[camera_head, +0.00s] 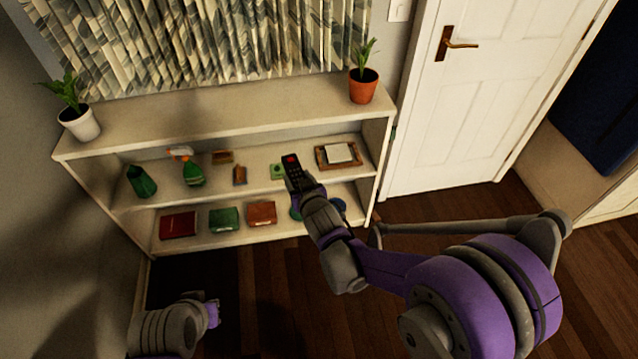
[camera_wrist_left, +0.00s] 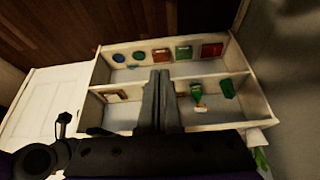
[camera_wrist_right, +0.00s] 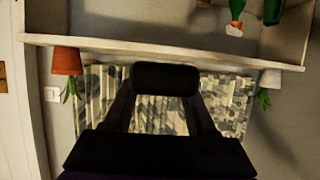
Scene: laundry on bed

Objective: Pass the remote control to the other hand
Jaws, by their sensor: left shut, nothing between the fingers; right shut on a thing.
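The remote control (camera_head: 291,172) is black with a red button and buttons on its face. In the head view, my right gripper (camera_head: 303,188) is shut on its lower end and holds it up in front of the shelf. In the right wrist view, the remote (camera_wrist_right: 165,79) shows as a dark shape between the fingers. My left gripper (camera_head: 213,311) is low at the bottom left of the head view, well apart from the remote. In the left wrist view, its fingers (camera_wrist_left: 161,75) are shut together and empty. The remote cannot be made out there.
A white shelf (camera_head: 240,127) holds books, bottles and small items. A white-potted plant (camera_head: 79,122) and an orange-potted plant (camera_head: 363,87) stand on top. A white door (camera_head: 490,90) is at the right. Open wooden floor (camera_head: 270,290) lies between my arms.

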